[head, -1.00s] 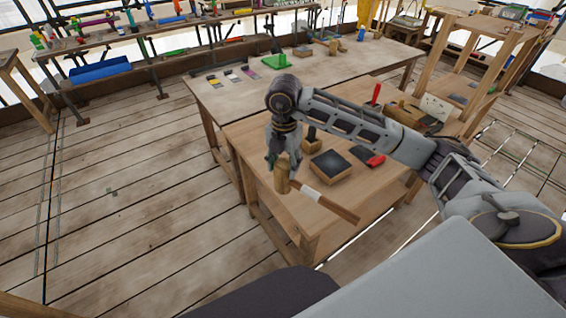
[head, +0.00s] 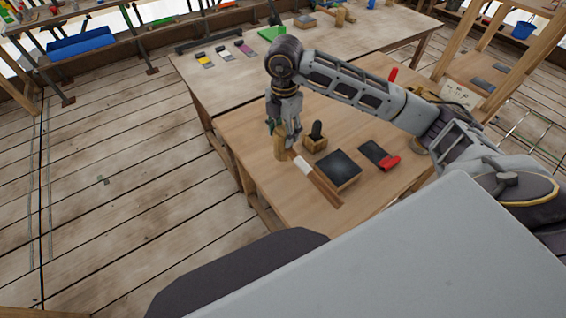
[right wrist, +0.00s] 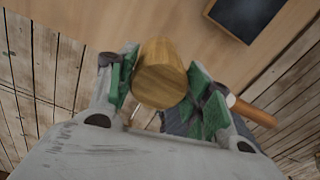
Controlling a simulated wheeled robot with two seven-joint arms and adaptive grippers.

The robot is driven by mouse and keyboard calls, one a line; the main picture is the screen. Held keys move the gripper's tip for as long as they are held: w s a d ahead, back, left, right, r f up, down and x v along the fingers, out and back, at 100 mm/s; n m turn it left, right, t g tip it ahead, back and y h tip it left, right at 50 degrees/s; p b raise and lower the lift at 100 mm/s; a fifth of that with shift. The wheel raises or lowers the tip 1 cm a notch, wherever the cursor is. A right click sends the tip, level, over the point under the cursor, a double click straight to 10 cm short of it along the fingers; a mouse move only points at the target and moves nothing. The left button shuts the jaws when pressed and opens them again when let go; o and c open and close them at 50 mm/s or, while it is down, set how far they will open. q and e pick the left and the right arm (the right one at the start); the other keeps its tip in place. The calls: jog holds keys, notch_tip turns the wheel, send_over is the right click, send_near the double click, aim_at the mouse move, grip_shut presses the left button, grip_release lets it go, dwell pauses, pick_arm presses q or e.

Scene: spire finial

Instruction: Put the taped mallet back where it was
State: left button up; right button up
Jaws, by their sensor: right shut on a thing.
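The taped mallet has a cylindrical wooden head (head: 280,144) and a brown handle with a white tape band (head: 302,165). It is over the left part of the near wooden workbench, its handle slanting toward the front edge. My right gripper (head: 283,128) is shut on the mallet head from above. In the right wrist view the mallet head (right wrist: 160,72) sits between my gripper's green-padded fingers (right wrist: 160,88), and the handle (right wrist: 256,112) shows beyond the right finger. I cannot tell whether the mallet touches the bench. My left gripper is not in view.
On the near bench (head: 250,122), a wooden block with a dark knob (head: 315,138), a dark square plate (head: 338,168) and a red-ended dark tool (head: 380,156) stand right of the mallet. A second table (head: 215,80) with small cards adjoins behind. Floor is clear at left.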

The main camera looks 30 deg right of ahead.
aim_at(284, 152)
jog(key=shift+w+d+r, duration=0.1)
jog(key=shift+w, duration=0.1)
jog(key=shift+s, duration=0.1)
notch_tip(284, 152, down, 5)
jog(key=shift+p, duration=0.3)
jog(key=shift+f, duration=0.6)
jog(key=shift+f, duration=0.15)
jog(key=shift+f+p, duration=0.3)
jog(key=shift+f, duration=1.35)
jog(key=shift+f, duration=0.2)
